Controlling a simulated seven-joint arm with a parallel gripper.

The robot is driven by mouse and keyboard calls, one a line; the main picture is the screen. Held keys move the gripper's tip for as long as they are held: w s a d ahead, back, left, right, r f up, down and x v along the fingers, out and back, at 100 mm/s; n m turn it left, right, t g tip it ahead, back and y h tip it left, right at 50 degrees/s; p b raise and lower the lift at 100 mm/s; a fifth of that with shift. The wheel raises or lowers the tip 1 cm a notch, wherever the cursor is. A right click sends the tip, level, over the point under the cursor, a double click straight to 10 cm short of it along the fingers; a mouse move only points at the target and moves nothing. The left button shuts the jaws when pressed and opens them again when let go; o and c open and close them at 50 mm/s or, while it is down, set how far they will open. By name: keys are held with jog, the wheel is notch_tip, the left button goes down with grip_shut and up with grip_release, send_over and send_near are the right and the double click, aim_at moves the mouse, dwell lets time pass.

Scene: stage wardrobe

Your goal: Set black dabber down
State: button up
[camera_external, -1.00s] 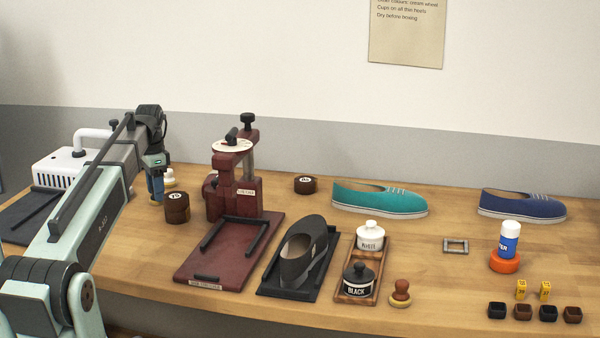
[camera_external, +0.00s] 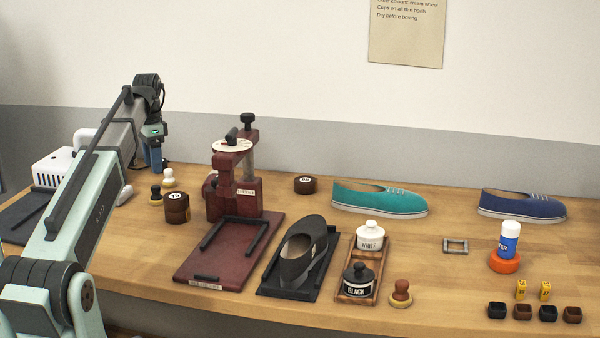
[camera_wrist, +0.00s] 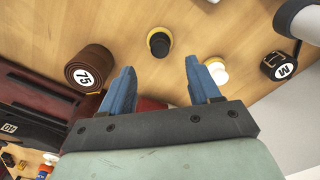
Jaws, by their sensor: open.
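The black dabber (camera_external: 156,194), with a dark top and pale wooden base, stands upright on the wooden bench beside the white dabber (camera_external: 168,178). In the wrist view, the black dabber (camera_wrist: 159,41) lies beyond the gap between my fingertips, apart from them. The white dabber (camera_wrist: 216,72) is partly hidden by the right-hand finger. My gripper (camera_wrist: 161,70) is open and empty, its blue fingers apart. In the external view, my gripper (camera_external: 154,160) hangs above and behind the dabbers.
A brown roll marked 75 (camera_external: 177,208) stands close to the black dabber. The dark red press (camera_external: 232,190) is to its right. A white machine with a pipe (camera_external: 62,168) is at the left, partly behind my arm. Bare bench lies in front of the dabbers.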

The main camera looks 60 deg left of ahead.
jog(key=shift+r, duration=2)
